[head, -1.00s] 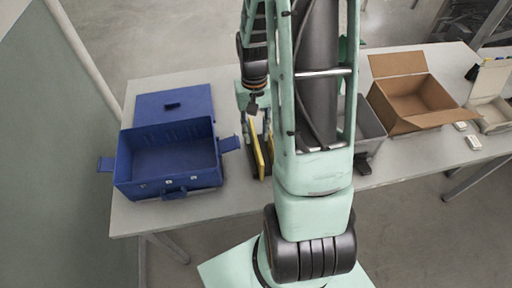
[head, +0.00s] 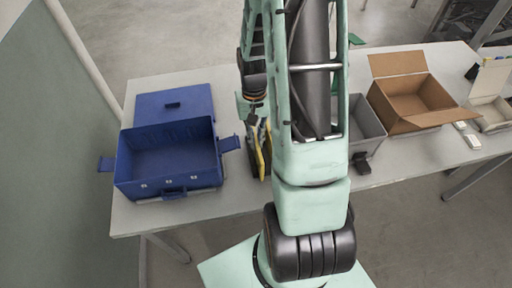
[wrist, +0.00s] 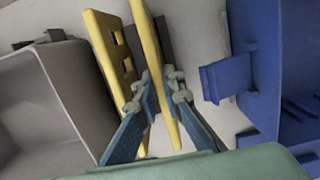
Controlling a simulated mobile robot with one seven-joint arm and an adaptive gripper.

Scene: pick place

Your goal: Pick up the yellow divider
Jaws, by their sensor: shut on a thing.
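In the wrist view two upright yellow panels stand side by side. One yellow divider (wrist: 152,48) runs between my gripper's (wrist: 164,84) blue fingers, which are shut on it near its middle. The other yellow panel (wrist: 104,45), with square holes, is just left of the left finger, partly hidden by it. In the head view the yellow divider (head: 260,158) shows as thin upright strips beside my arm, right of the blue box. My gripper (head: 257,122) is just above them there, its fingertips partly hidden.
An open blue box (head: 168,160) is to the left, its blue lid (head: 174,102) lying behind it. A grey bin (head: 368,122) is partly hidden behind my arm. An open cardboard box (head: 412,98) and small white items (head: 472,140) are to the right.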

